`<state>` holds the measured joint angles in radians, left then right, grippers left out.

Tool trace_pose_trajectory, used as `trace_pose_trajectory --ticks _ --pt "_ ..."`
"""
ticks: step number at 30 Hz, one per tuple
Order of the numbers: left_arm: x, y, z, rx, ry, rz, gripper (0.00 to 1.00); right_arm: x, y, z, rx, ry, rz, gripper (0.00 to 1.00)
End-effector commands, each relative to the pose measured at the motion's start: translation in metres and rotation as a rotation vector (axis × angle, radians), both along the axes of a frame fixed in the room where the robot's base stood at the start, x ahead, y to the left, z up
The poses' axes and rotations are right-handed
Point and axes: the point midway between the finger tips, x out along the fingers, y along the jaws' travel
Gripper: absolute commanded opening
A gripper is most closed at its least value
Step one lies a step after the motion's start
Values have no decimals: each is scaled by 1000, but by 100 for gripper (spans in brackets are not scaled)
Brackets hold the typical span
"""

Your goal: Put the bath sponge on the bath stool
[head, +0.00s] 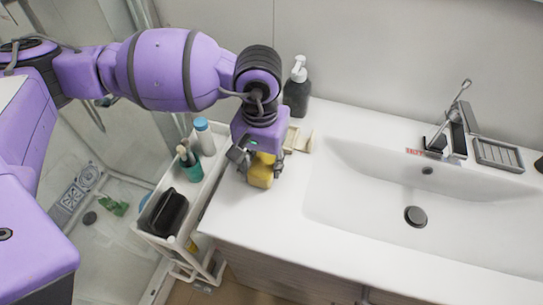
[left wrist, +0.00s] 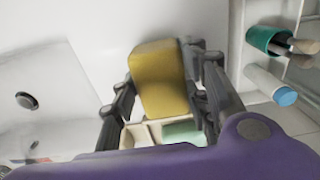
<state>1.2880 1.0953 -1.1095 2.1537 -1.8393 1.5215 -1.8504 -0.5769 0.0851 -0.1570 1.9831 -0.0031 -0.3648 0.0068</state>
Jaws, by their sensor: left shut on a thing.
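The bath sponge (head: 261,172) is a yellow block at the left end of the white washbasin counter. My left gripper (head: 258,160) comes down from above and is shut on the sponge, with a finger on each side. In the left wrist view the sponge (left wrist: 160,78) sits between the fingers of the left gripper (left wrist: 165,90). I cannot tell whether the sponge touches the counter. I cannot make out the bath stool in either view. My right gripper is not in view.
A white cart (head: 207,184) with a teal cup (head: 192,170), bottle (head: 204,135) and black container (head: 165,212) stands left of the counter. A dark pump bottle (head: 297,92) stands behind my gripper. The sink (head: 350,195) lies right. The shower floor (head: 105,240) is far left.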

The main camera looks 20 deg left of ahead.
Motion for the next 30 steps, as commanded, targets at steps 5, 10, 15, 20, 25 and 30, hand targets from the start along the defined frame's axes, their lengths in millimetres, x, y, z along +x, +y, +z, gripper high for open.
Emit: trace_pose_trajectory --ticks 5,10,15,20,25,30 --pt "0 0 -4 0 1 0 51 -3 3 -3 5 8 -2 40" --pt "0 0 -3 0 1 0 61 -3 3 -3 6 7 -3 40" --pt "0 0 -3 0 1 0 61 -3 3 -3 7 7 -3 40" --pt "1 0 6 -1 -2 0 61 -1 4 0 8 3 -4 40" --pt "1 -1 35 -2 -4 -1 61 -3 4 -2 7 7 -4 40" --pt "1 0 72 -1 -4 0 61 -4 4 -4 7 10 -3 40"
